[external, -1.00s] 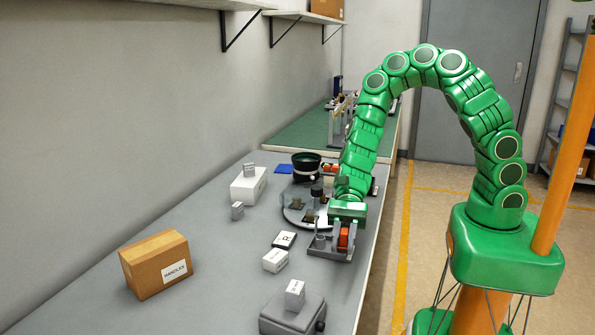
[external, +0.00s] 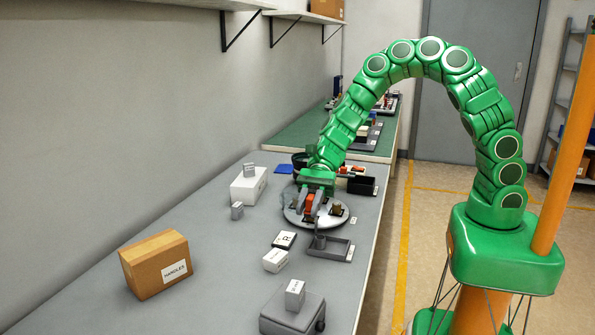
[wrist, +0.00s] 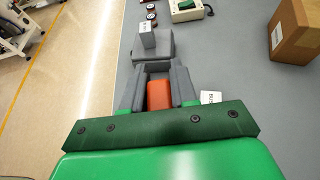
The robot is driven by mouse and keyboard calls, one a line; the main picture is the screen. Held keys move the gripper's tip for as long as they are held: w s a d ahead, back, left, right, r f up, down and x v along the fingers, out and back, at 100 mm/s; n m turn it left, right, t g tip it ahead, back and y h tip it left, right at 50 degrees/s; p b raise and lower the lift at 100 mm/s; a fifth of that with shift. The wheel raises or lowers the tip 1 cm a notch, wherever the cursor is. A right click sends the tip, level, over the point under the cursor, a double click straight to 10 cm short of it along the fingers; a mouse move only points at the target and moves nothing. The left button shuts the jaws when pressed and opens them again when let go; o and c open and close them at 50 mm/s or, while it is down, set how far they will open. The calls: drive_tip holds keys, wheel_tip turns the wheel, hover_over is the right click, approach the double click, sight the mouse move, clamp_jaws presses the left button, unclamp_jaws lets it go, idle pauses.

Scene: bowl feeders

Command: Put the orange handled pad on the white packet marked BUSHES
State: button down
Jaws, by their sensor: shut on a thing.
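My gripper (external: 312,198) is shut on the orange handled pad (external: 309,204), held over the round grey plate. The pad's orange part shows between the grey fingers in the wrist view (wrist: 159,95); its underside is hidden. A white packet (external: 275,260) lies on the grey table, in front of and left of the gripper. Another white packet (external: 295,294) stands on a grey scale-like block (external: 285,318). Their lettering is too small to read for sure. In the wrist view a white lettered packet (wrist: 211,97) is partly hidden beside the gripper.
A grey tray (external: 340,252) sits at the table's right edge. A black-edged white block (external: 284,240) lies left of it. A cardboard box labelled HANDLES (external: 155,265) and a white box (external: 248,187) stand further left. Free table lies between them.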

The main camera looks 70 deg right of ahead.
drive_tip(key=w+a+f, duration=0.1)
drive_tip(key=w+f, duration=0.1)
drive_tip(key=w+a+f, duration=0.1)
drive_tip(key=w+f, duration=0.1)
drive_tip(key=w+a+f, duration=0.2)
drive_tip(key=w, duration=0.1)
drive_tip(key=shift+f, duration=0.2)
drive_tip(key=shift+w+a+f, duration=0.25)
drive_tip(key=shift+w+f, duration=0.3)
drive_tip(key=shift+f, duration=0.15)
drive_tip(key=shift+w+f, duration=0.1)
drive_tip(key=shift+f, duration=1.45)
drive_tip(key=shift+f, duration=0.1)
drive_tip(key=c, duration=0.9)
unclamp_jaws()
drive_tip(key=shift+d, duration=0.15)
drive_tip(key=v, duration=1.1)
drive_tip(key=shift+d+r, duration=0.2)
drive_tip(key=shift+d, duration=0.15)
